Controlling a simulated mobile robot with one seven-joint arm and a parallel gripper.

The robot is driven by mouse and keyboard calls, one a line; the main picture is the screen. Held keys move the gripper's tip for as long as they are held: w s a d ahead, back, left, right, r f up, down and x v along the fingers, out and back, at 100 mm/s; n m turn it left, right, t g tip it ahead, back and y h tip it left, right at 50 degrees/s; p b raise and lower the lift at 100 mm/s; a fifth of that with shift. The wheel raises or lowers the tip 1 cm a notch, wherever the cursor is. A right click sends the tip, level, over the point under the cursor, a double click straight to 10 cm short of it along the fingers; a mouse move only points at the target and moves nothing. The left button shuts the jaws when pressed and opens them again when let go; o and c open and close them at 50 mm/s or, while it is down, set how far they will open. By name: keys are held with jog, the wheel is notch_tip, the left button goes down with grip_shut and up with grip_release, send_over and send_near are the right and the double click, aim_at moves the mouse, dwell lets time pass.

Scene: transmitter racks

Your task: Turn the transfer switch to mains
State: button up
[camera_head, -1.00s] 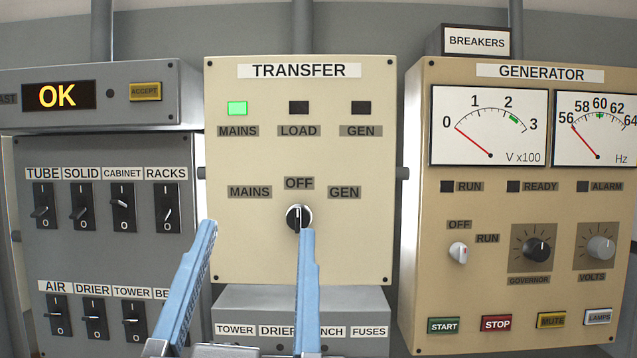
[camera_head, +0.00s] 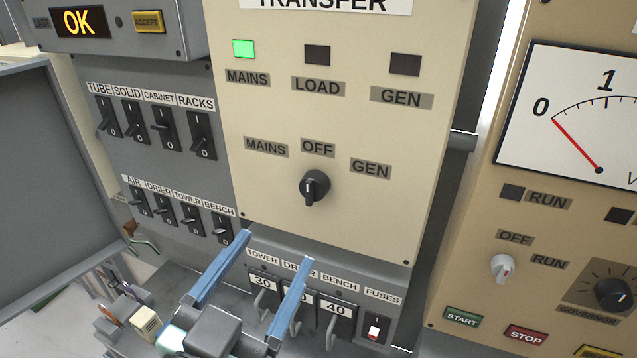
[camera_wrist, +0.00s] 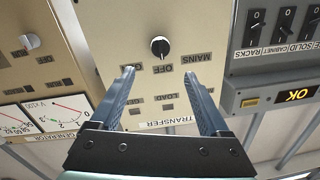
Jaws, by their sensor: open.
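The transfer switch (camera_head: 315,187) is a round black knob on the cream TRANSFER panel (camera_head: 290,215). Its pointer is at or near the OFF label (camera_head: 318,148), with MAINS to the left and GEN to the right. The green MAINS lamp (camera_head: 243,49) is lit; the LOAD and GEN lamps are dark. My gripper (camera_head: 278,250) has two blue fingers, apart and empty. In the head view the fingertips show below the knob, near the panel's lower edge. In the wrist view, which is upside down, the knob (camera_wrist: 160,47) shows beyond and between the open fingers (camera_wrist: 160,72), not touched.
A grey breaker panel (camera_head: 165,75) with rows of black switches is at the left. A fuse box (camera_head: 378,297) with numbered handles lies below the TRANSFER panel. The GENERATOR panel (camera_head: 470,265) with gauges and knobs is at the right.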

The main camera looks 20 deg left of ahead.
aim_at(309, 195)
jog(key=w, duration=1.1)
jog(key=shift+w+a+r, duration=0.15)
jog(key=shift+w+a, duration=0.05)
jog(key=shift+w+p, duration=0.35)
jog(key=shift+w, duration=0.2)
grip_shut()
